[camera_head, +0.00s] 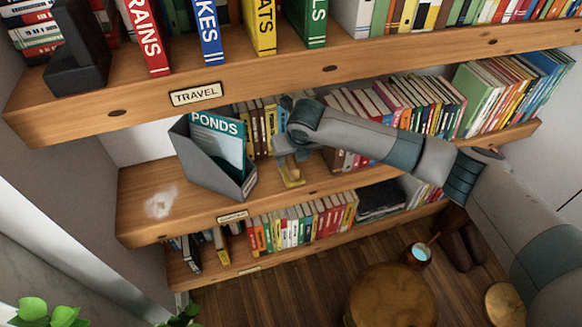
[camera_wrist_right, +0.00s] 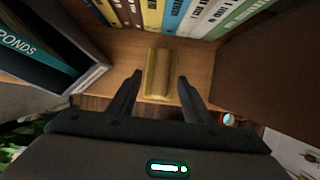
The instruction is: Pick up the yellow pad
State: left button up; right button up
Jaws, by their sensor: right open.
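The yellow pad (camera_head: 293,182) lies on the middle wooden shelf, near its front edge, just right of a grey magazine file. In the right wrist view the yellow pad (camera_wrist_right: 158,73) lies flat, with a tan block-like top and yellow edges. My right gripper (camera_head: 291,160) reaches in from the right and is just above the pad. In the wrist view the right gripper (camera_wrist_right: 157,82) is open, with one dark finger on each side of the pad's near end. No contact shows. My left gripper is not in view.
The grey magazine file (camera_head: 208,158) holding a PONDS booklet stands close left of the pad. A row of books (camera_wrist_right: 185,15) stands behind it. The upper shelf (camera_head: 280,72) hangs above my right arm. A round wooden stool (camera_head: 392,296) stands on the floor below.

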aim_at(292, 161)
jog(key=shift+x, duration=1.95)
jog(key=shift+d, duration=0.1)
jog(key=shift+r, duration=0.1)
grip_shut()
